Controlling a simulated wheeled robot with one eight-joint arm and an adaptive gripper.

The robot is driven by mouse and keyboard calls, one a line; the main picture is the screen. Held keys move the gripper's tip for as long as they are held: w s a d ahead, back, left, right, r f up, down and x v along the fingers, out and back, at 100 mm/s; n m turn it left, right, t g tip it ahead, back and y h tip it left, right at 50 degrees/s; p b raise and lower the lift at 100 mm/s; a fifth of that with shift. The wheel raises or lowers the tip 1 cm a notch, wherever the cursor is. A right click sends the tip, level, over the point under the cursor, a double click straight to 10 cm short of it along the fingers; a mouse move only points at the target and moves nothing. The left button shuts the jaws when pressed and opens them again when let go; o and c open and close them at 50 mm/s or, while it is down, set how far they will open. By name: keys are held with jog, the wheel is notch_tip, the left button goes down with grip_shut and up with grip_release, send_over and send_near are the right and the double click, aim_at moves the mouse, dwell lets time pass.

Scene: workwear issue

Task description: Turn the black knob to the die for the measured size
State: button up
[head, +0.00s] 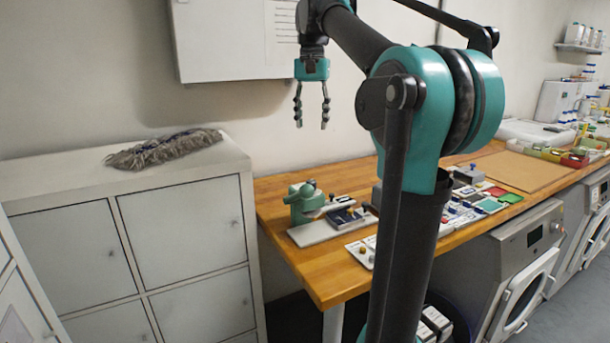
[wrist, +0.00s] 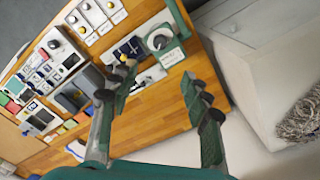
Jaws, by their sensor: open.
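A green press-like device (head: 304,202) stands on a white base at the left end of the wooden bench. Another dark round knob (wrist: 54,44) sits on a white unit. A dark blue block with light marks (wrist: 128,48) lies beside the green device. My gripper (head: 312,122) is open and empty, fingers down, well above and behind the bench's left end. It also shows in the wrist view (wrist: 157,76). No size reading is legible.
White panels with yellow and dark knobs (wrist: 95,14) lie beside the device. Several small boxes and coloured cards (head: 485,200) lie farther right on the wooden bench (head: 285,255). A white cabinet with a grey mop head (head: 165,150) stands left. A white wall box (head: 215,45) hangs behind.

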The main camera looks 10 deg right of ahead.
aim_at(311, 181)
notch_tip(311, 181, down, 17)
jog(key=shift+f, duration=0.1)
dwell(0.4)
jog(key=shift+c, duration=0.4)
grip_shut()
